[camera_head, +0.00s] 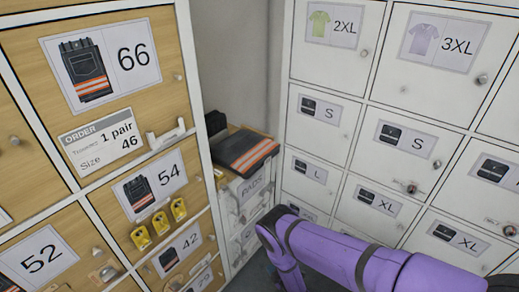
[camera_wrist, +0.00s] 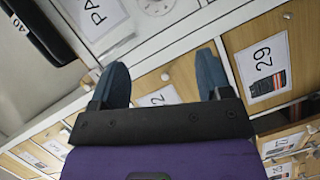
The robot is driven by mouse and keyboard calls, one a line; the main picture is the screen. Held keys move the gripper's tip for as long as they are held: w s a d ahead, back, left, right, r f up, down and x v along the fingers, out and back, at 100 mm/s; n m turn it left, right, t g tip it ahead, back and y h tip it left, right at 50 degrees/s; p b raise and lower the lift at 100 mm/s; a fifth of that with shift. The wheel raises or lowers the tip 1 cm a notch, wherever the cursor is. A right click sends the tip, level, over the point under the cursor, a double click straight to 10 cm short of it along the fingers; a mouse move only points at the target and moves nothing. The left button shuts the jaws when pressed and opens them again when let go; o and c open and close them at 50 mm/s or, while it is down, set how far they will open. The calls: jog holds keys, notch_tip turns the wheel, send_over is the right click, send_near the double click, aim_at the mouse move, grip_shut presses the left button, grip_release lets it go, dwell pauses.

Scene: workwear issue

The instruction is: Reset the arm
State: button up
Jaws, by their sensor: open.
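My purple arm (camera_head: 350,255) crosses the lower right of the head view and bends downward, so its gripper is hidden there. In the wrist view my gripper (camera_wrist: 161,75) has its two blue-grey fingers spread apart with nothing between them. Beyond the fingers are wooden locker doors, one labelled 29 (camera_wrist: 265,68), and a white front with a partly visible "PA" label (camera_wrist: 95,17). An order card (camera_head: 102,136) on the left lockers reads 1 pair, size 46.
Wooden lockers with trouser labels stand left; white lockers (camera_head: 330,85) stand right. Between them, folded dark trousers with orange stripes (camera_head: 245,152) lie on a white drawer unit (camera_head: 250,190). Yellow padlocks (camera_head: 160,223) and a white hook (camera_head: 166,134) stick out from the left lockers.

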jog(key=w+a+r+m+h, duration=0.2)
jog(key=w+r+m, duration=0.1)
jog(key=w+r, duration=0.8)
jog(key=w+a+r+m+h, duration=0.1)
jog(key=w+r+m+h, duration=0.15)
jog(key=w+r, duration=0.85)
jog(key=w+d+r+m+g+h, duration=0.1)
jog(key=d+r+m+g, duration=0.2)
jog(key=r, duration=1.3)
jog(key=d+r+m, duration=0.3)
jog(key=d+r, duration=0.2)
jog(key=r, duration=1)
jog(key=s+d+r+m+g, duration=0.1)
jog(key=s+d+r, duration=0.3)
jog(key=s+r, duration=0.3)
jog(key=s+d+r+m+g+h, duration=0.15)
jog(key=s+d+r, duration=0.3)
jog(key=r, duration=0.45)
jog(key=s+d+r+m+g, duration=0.1)
jog(key=s+d+r+m, duration=0.15)
jog(key=s+r, duration=0.45)
jog(key=s+d+r+m+g, duration=0.1)
jog(key=s+d+r+m, duration=0.1)
jog(key=s, duration=1.2)
jog(key=s+d+r+m+g+h, duration=0.1)
jog(key=s+d+r, duration=0.3)
jog(key=s, duration=1.1)
jog(key=shift+s+d+m, duration=0.3)
jog(key=shift+d+m, duration=0.05)
jog(key=shift+d, duration=0.8)
